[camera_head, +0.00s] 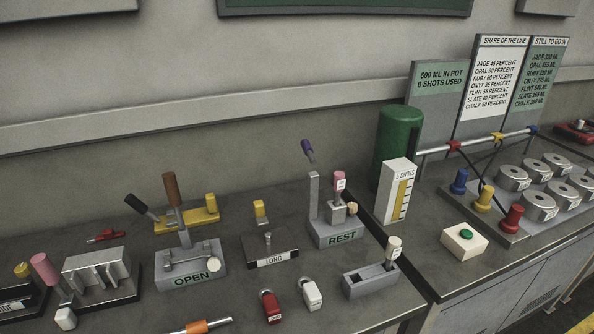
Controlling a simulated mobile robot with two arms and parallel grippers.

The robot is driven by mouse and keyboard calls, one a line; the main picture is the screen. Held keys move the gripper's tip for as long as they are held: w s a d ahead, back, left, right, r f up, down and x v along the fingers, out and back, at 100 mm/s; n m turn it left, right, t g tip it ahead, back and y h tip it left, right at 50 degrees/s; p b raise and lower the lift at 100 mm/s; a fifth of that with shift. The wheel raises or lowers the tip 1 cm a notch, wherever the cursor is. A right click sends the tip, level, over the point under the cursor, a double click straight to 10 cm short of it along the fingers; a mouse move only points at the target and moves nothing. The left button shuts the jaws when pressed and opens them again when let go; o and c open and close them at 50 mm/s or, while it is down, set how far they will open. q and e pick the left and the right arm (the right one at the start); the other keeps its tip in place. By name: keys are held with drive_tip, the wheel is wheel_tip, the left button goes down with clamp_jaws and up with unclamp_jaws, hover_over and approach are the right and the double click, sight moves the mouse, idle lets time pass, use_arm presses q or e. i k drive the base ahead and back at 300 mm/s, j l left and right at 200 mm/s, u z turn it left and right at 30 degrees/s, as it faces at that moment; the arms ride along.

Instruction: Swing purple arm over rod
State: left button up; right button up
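A purple handle (307,148) tops a thin tilted link above a grey upright post (313,195). The post stands on a grey base labelled REST (342,237). A pink-topped lever (340,183) with a white tag stands on the same base, right of the post. A small beige knob (351,208) is beside it. Another silver rod (480,142) with coloured clips runs along the right bench. I cannot tell which rod the task names. Neither gripper is in view.
Left of the REST base are the LONG fixture (270,250), the OPEN fixture (190,268) and a slotted grey block (100,277). A green cylinder (397,140) and shots gauge (397,190) stand right.

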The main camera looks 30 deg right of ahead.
sight(307, 147)
drive_tip(key=l+z, duration=0.35)
drive_tip(key=i+l+z, duration=0.1)
drive_tip(key=z, duration=0.25)
drive_tip(key=i+l+z, duration=0.1)
drive_tip(key=l+z, duration=0.25)
drive_tip(key=l, duration=0.2)
